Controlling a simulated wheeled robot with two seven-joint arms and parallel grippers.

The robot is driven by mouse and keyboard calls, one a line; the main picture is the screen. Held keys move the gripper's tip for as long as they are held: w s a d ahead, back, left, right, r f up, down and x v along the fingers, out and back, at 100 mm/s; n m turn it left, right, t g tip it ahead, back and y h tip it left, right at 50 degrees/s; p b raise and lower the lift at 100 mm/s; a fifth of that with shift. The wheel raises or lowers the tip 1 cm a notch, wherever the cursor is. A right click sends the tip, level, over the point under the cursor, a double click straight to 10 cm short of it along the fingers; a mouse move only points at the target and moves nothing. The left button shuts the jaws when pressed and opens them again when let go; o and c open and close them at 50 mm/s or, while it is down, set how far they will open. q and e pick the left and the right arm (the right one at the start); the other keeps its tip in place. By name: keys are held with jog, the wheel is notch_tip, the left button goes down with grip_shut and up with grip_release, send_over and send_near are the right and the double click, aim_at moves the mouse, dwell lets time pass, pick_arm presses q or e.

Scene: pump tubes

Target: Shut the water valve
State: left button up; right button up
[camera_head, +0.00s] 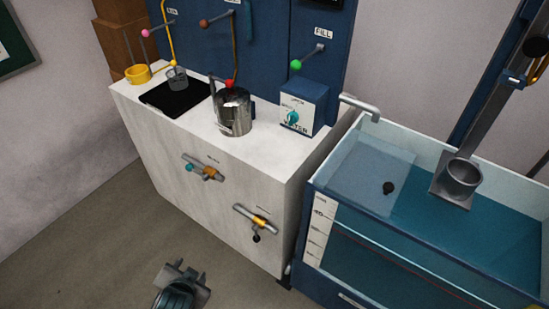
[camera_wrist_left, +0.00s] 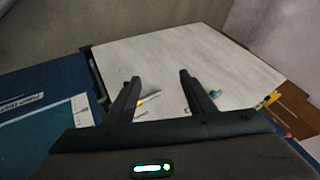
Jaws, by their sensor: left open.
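A blue valve box (camera_head: 303,103) marked "WATER" stands on the white cabinet top, with a teal knob (camera_head: 293,117) on its front. Two pipe valves are on the cabinet front: one with a teal-ended handle (camera_head: 190,167) and an orange-yellow collar, and a lower one with a yellow collar (camera_head: 261,221) and a black knob. Their small labels are unreadable. My left gripper (camera_head: 190,272) is low in front of the cabinet, open and empty. In the left wrist view, its spread fingers (camera_wrist_left: 160,77) point at the cabinet front, apart from both valves. My right gripper is out of view.
A metal pot (camera_head: 233,111) and a black basin (camera_head: 177,97) are on the cabinet top. Levers with pink, brown and green (camera_head: 296,65) balls project from the blue back panel. A glass-sided water tank (camera_head: 312,219) stands at right. The floor before the cabinet is clear.

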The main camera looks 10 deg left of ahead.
pick_arm(q)
jog(key=w+a+r+m+t+y, duration=0.2)
jog(key=w+r+m+t, duration=0.8)
jog(key=w+r, duration=0.85)
jog(key=w+d+r+m+t+h, duration=0.3)
jog(key=w+d+m, duration=0.25)
jog(key=m, duration=0.25)
jog(key=w+d+f+m+g+h, duration=0.2)
jog(key=w+d+m+h, duration=0.2)
jog(key=m, duration=0.5)
jog(key=w+d+f+m+g+h, duration=0.2)
jog(key=d+m+h, duration=0.4)
jog(key=m, duration=0.4)
jog(key=shift+w+d+g, duration=0.25)
jog(key=shift+w+g, duration=0.05)
jog(key=shift+w, duration=0.55)
jog(key=shift+w, duration=0.1)
